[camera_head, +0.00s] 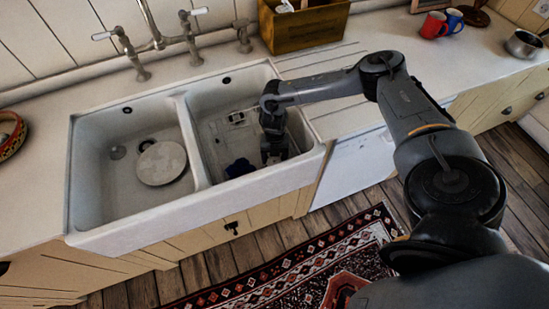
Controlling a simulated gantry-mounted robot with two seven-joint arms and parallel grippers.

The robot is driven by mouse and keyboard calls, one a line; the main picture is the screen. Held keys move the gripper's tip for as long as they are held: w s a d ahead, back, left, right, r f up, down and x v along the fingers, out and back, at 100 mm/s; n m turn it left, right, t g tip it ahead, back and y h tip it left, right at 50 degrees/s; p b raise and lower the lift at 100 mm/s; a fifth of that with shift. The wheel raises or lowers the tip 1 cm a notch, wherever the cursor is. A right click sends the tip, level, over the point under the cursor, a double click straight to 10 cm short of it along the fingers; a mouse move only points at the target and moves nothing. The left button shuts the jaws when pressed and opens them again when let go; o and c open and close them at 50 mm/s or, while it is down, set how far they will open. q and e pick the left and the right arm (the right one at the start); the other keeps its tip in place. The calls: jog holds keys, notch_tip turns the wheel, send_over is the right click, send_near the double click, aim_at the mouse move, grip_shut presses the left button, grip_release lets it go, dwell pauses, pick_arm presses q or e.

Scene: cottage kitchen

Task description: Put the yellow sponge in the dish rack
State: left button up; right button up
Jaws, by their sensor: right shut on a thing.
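My right gripper (274,156) reaches down into the right basin (314,160) of the white double sink, near its right wall. Its fingers are dark and small here. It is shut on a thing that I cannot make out. I see no yellow sponge; the gripper and wrist may hide it. I cannot pick out a dish rack for certain. A pale, flat, tray-like thing (224,128) lies in the right basin, left of the gripper. My left gripper is not in view.
A dark blue thing (240,168) lies in the right basin beside the gripper. A round plate (162,163) lies in the left basin. The divider (193,145) and tap (157,40) stand nearby. A wooden box (303,27), mugs (434,25) and a pot (523,43) are on the counter.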

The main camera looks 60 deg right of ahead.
jog(key=shift+f, duration=0.1)
jog(key=shift+f, duration=0.15)
jog(key=o, duration=1)
jog(key=r, duration=0.3)
jog(key=d+r+p, duration=0.1)
jog(key=r, duration=0.3)
jog(key=r+p, duration=0.1)
jog(key=r, duration=0.3)
jog(key=shift+w+d, duration=0.2)
jog(key=shift+w, duration=0.2)
jog(key=shift+d+r, duration=0.1)
jog(key=shift+r, duration=0.55)
